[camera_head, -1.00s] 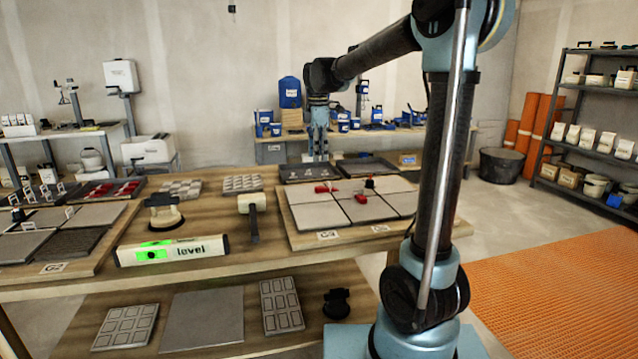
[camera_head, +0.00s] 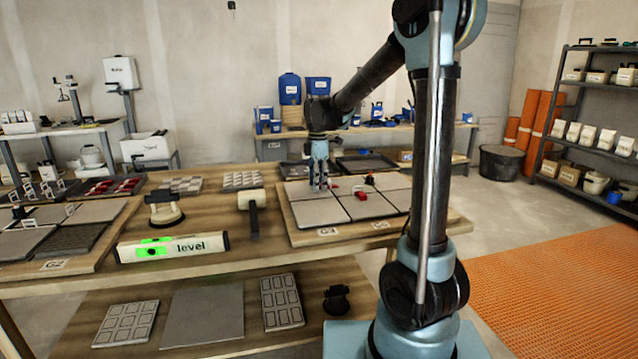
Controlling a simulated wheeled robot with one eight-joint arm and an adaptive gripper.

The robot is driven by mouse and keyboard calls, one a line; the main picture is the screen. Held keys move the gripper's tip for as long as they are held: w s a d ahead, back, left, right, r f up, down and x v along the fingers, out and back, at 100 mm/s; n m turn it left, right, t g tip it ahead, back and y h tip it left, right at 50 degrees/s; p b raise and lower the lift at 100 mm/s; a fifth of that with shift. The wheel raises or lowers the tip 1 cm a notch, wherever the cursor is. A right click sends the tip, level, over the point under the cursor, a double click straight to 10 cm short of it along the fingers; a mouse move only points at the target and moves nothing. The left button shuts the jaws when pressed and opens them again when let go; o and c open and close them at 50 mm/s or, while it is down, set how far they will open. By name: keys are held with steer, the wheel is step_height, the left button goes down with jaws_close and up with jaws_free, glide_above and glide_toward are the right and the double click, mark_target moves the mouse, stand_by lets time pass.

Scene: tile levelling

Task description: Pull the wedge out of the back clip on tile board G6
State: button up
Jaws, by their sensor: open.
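The tile board (camera_head: 293,236) on the right half of the bench carries several grey tiles, with two small tags on its front edge that are too small to read surely. One red wedge (camera_head: 361,195) lies near the middle tile joint. Another small red piece (camera_head: 336,186) shows at the back, just right of my gripper, probably the wedge at the back clip. The clip itself is too small to make out. My gripper (camera_head: 319,187) points down, open, over the back left tile, close to the left of that red piece. Whether it touches anything I cannot tell.
A small black object (camera_head: 370,179) stands on the tiles to the right. Dark trays (camera_head: 365,165) lie behind the board. A mallet (camera_head: 252,207), a suction cup (camera_head: 164,208) and a level (camera_head: 172,247) lie left of the board. Another tile board stands at far left.

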jaws_close()
stand_by(0.6)
